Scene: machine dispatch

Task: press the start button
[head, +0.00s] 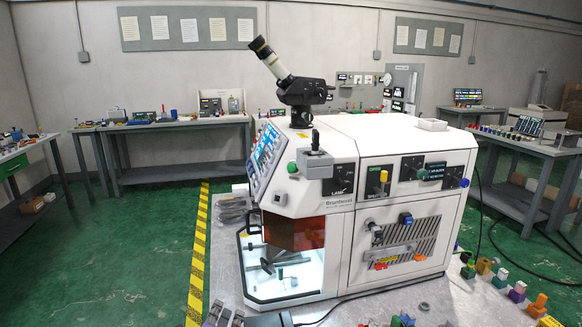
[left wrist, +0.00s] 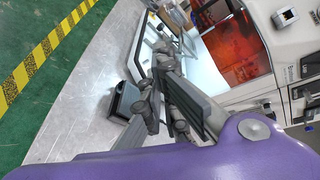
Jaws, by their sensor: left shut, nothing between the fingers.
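The white machine (head: 340,220) stands on a grey metal table, with an orange window (head: 295,234) over a lit chamber. A green round button (head: 292,167) sits on its left front edge beside the tilted screen panel (head: 265,155). Other controls are a green knob (head: 422,174) and a blue knob (head: 464,182) on the side; I cannot read which is labelled start. My left gripper (head: 222,316) is low at the bottom edge, in front of and apart from the machine. In the left wrist view its fingers (left wrist: 162,72) are shut and empty near the chamber. My right gripper is not in view.
A dark box (head: 268,320) with a cable lies on the table front; small coloured parts (head: 517,292) lie at the right. Yellow-black floor tape (head: 199,245) runs at the left.

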